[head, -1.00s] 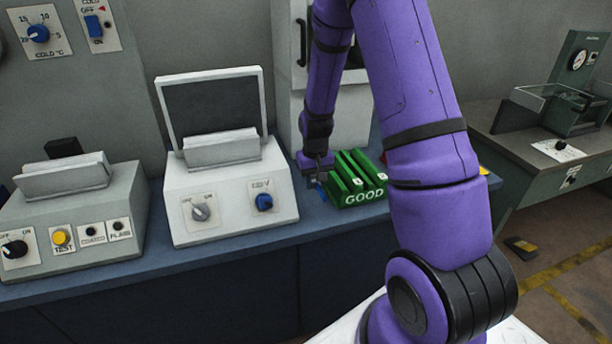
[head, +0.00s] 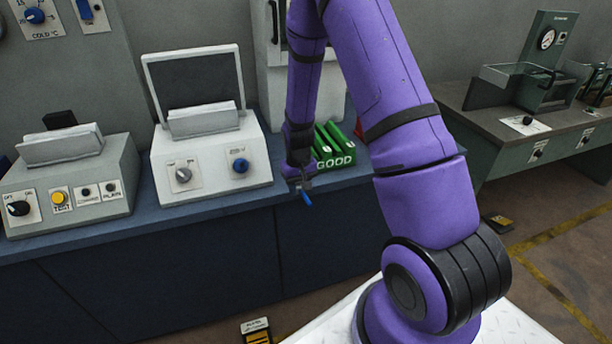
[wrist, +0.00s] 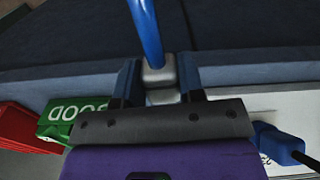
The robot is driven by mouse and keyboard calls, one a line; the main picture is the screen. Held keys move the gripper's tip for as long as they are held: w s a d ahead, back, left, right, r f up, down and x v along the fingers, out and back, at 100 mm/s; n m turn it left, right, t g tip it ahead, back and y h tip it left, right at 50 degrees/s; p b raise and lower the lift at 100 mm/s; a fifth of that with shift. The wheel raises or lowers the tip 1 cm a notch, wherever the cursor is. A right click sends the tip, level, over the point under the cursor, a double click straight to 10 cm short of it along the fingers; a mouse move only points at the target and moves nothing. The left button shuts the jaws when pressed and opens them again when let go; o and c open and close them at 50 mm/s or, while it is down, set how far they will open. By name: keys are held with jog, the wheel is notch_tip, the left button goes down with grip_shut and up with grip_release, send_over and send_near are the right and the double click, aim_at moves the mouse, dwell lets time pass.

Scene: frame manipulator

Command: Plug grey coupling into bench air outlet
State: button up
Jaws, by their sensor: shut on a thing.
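My gripper (head: 300,184) is in front of the blue bench's front edge, left of the green GOOD tray. In the wrist view, its fingers (wrist: 160,82) are shut on a grey coupling (wrist: 159,76), a small block with a blue hose (wrist: 147,30) running from it. In the head view a short blue piece of this hose (head: 307,199) shows below the gripper; the coupling is too small to make out there. I cannot identify the bench air outlet for certain; small fittings on plates (head: 537,151) show on the front of the grey-green bench at right.
The green GOOD tray (head: 337,163) and a white machine (head: 211,160) stand on the blue bench (head: 255,200). A grey tester (head: 72,187) is at left. The grey-green bench (head: 500,128) carries a gauge unit (head: 546,60). Open floor (head: 550,240) lies before it.

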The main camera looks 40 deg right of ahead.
jog(key=a+f+n, duration=0.2)
jog(key=a+f, duration=0.7)
jog(key=f, duration=0.6)
jog(key=shift+w, duration=0.3)
jog(key=shift+a, duration=0.2)
